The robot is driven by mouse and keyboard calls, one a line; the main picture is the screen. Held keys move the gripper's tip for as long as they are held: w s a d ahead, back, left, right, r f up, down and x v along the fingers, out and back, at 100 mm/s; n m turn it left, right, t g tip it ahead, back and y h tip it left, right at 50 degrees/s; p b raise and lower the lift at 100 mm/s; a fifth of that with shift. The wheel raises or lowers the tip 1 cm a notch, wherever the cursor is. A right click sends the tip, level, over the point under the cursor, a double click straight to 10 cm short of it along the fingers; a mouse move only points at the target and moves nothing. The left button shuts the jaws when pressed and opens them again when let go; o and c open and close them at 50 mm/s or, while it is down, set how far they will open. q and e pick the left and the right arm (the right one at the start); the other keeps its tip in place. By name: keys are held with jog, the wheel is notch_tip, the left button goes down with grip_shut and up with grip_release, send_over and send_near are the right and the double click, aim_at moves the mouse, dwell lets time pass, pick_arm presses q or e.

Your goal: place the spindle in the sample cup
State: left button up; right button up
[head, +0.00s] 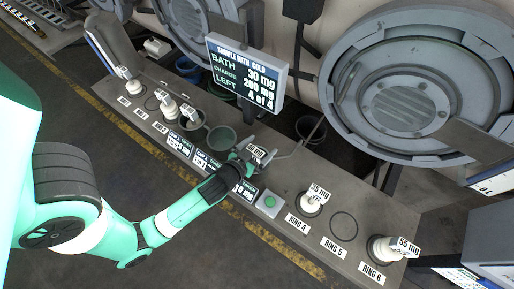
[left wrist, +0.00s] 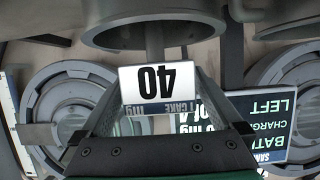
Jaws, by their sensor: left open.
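My left gripper (head: 252,156) is over the middle of the bench, with its jaws open. A white tag reading 40 mg (head: 258,151) is at the gripper; in the left wrist view this tag (left wrist: 158,82) shows upside down between the two fingers. I cannot tell whether that piece is inside. My right gripper is not in view.
Other tagged white spindles stand on the bench: one at ring 4 (head: 312,202), one at ring 6 (head: 384,250), and some at the left end (head: 128,85). Ring 5 (head: 344,226) is empty. A sign (head: 245,73) rises behind the cups. A green button (head: 270,202) is near the front edge.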

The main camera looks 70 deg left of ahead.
pick_arm(q)
jog(key=p+v, duration=0.4)
jog(key=v, duration=0.8)
jog(key=shift+r+p, duration=0.25)
jog(key=shift+p, duration=0.05)
